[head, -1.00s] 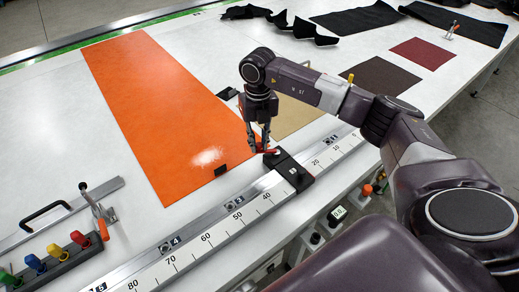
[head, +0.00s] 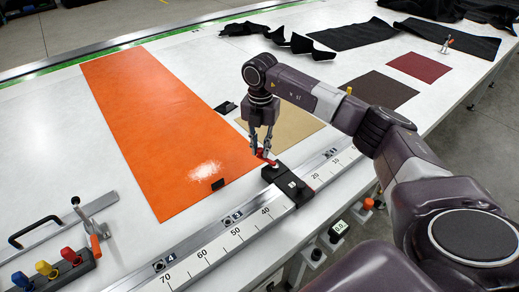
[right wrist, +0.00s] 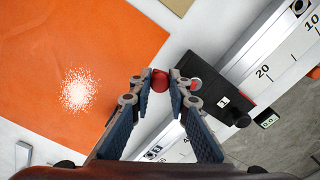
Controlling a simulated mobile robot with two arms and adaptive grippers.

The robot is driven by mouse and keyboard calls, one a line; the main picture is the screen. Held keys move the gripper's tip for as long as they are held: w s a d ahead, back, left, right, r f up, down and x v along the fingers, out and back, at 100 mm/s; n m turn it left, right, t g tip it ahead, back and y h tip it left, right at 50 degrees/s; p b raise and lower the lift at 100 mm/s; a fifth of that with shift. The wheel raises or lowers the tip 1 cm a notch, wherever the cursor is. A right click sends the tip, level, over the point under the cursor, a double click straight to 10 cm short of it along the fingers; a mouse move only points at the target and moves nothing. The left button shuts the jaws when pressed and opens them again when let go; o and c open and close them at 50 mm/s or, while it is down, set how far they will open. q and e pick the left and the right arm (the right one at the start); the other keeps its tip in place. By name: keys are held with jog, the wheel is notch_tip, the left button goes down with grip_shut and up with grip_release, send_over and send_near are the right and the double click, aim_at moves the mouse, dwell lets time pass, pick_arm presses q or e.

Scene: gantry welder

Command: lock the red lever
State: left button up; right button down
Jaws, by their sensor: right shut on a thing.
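The red lever (head: 267,160) is on the black stop block (head: 290,186), which sits on the scaled rail. The lever slants up and to the left from the block to my right gripper (head: 261,150). In the right wrist view the lever's red knob (right wrist: 159,81) is between the fingertips of my right gripper (right wrist: 159,79), which is shut on it. The black block (right wrist: 215,99) is just to the right there, with more red at its edge. The middle of the lever is partly hidden by a finger. My left gripper is not in view.
The scaled rail (head: 205,257) runs along the table's near edge. A large orange sheet (head: 150,120) lies left of the gripper, a tan sheet (head: 290,130) behind it. A clamp (head: 90,228) and coloured knobs (head: 46,269) stand at the lower left.

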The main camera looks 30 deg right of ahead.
aim_at(260, 149)
jog(key=shift+w+r, duration=0.1)
dwell(0.3)
jog(key=c, duration=1.8)
grip_release()
notch_tip(260, 149, up, 12)
